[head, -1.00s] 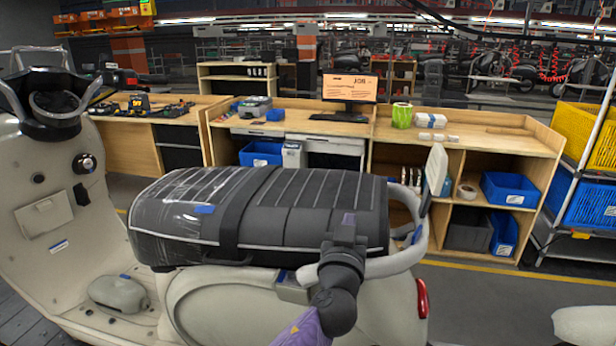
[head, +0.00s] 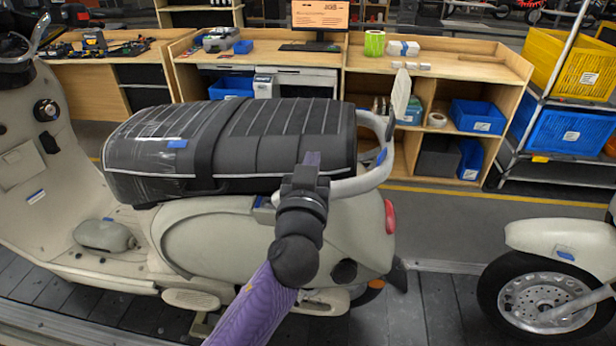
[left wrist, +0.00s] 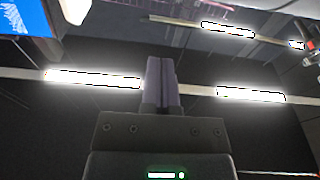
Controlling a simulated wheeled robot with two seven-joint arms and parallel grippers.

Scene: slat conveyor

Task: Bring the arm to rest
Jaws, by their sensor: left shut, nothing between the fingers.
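My left gripper (head: 311,159) is in front of the right end of the scooter's black seat (head: 290,130) in the head view. Its arm comes up from the bottom with a purple sleeve. In the left wrist view the two fingers (left wrist: 161,70) are pressed together with nothing between them. They point up towards lit ceiling lamps. In the head view the gripper overlaps the seat and the pale rear grab rail (head: 362,184); I cannot tell whether it touches them. My right gripper is out of view.
The cream scooter (head: 215,235) stands on dark slats (head: 440,310). Another scooter's wheel (head: 545,300) is at the lower right. Behind are a wooden bench (head: 440,65), a blue bin (head: 478,116) and a rack with a yellow crate (head: 570,62). Floor between scooter and bench is clear.

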